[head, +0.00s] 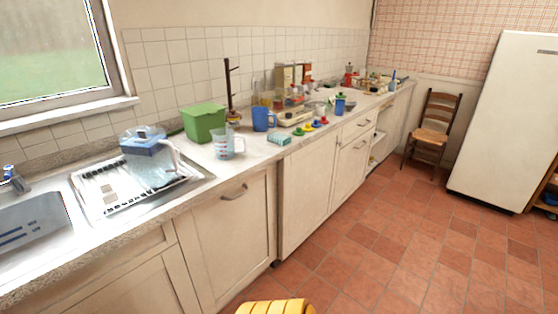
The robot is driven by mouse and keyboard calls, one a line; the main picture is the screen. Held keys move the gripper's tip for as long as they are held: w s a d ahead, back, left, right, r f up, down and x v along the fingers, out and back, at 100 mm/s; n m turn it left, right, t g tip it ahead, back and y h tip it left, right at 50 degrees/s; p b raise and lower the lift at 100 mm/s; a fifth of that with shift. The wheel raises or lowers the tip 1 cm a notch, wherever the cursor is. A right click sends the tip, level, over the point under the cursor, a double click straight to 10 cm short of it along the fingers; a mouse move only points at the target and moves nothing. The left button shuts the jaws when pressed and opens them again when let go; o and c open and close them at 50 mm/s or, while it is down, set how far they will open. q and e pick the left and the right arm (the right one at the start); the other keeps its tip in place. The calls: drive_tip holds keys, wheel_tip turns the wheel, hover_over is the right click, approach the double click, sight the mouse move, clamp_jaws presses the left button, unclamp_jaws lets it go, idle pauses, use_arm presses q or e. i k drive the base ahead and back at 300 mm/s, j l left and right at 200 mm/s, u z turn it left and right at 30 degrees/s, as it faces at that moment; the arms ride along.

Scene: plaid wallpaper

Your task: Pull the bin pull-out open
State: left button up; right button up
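A cream cabinet front with a curved handle (234,192) at its top centre stands below the counter, right of the sink. This front (228,237) looks like the bin pull-out, though no label or bin shows. It looks shut, roughly flush with the cabinets beside it. Its lower edge is partly cut off by the picture.
The counter holds a dish rack (130,187), green tub (203,122), measuring jug (223,143) and blue mug (263,119). A wooden chair (433,135) and white fridge (503,120) stand at the right. The tiled floor (400,245) before the cabinets is largely clear.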

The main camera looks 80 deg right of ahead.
sight(225, 239)
drive_tip(key=z, duration=2.25)
